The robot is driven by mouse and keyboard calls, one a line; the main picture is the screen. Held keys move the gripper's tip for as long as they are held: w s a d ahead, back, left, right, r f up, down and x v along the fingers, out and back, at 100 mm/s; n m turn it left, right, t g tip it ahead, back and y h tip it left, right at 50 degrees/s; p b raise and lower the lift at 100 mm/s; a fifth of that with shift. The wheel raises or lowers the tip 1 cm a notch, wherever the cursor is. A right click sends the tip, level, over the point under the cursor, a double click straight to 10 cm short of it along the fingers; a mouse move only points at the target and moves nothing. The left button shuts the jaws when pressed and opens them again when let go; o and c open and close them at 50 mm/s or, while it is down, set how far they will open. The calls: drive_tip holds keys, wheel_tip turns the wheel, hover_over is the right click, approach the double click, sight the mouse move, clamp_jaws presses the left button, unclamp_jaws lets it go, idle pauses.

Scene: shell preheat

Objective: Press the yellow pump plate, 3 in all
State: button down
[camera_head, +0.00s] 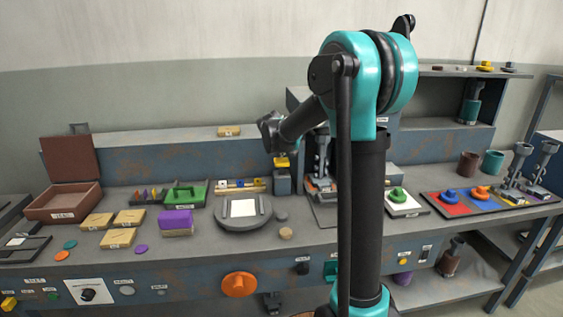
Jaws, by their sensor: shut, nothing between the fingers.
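A small yellow plate (282,163) sits on top of a grey block (283,184) at the back middle of the bench; it looks like the pump plate. My gripper (279,150) is shut and empty and points down just above the yellow plate. The dark wrist hides part of the space over it. I cannot tell whether the fingertips touch the plate or how far down the plate is.
A round grey stand (243,223) with a white square is in front of the block. A grey metal fixture (321,165) stands close on the right. A green tray (186,194) is to the left. My arm hides part of the bench's middle right.

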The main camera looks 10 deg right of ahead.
sight(281, 161)
drive_tip(key=shift+r, duration=0.1)
drive_tip(key=shift+r, duration=2.4)
drive_tip(key=s+d+f+m+g+y, duration=0.1)
drive_tip(key=s+f, duration=0.6)
drive_tip(key=s, duration=0.6)
drive_tip(key=s+d+f+m+g+y, duration=0.1)
drive_tip(key=s+f, duration=0.6)
drive_tip(key=s, duration=0.7)
drive_tip(key=s+d+f+m+g, duration=0.2)
drive_tip(key=s+f, duration=0.5)
drive_tip(key=s, duration=0.7)
drive_tip(key=shift+d+f+m+g+y, duration=0.15)
drive_tip(key=shift+f+m+g+y, duration=0.2)
drive_tip(key=shift+m, duration=0.35)
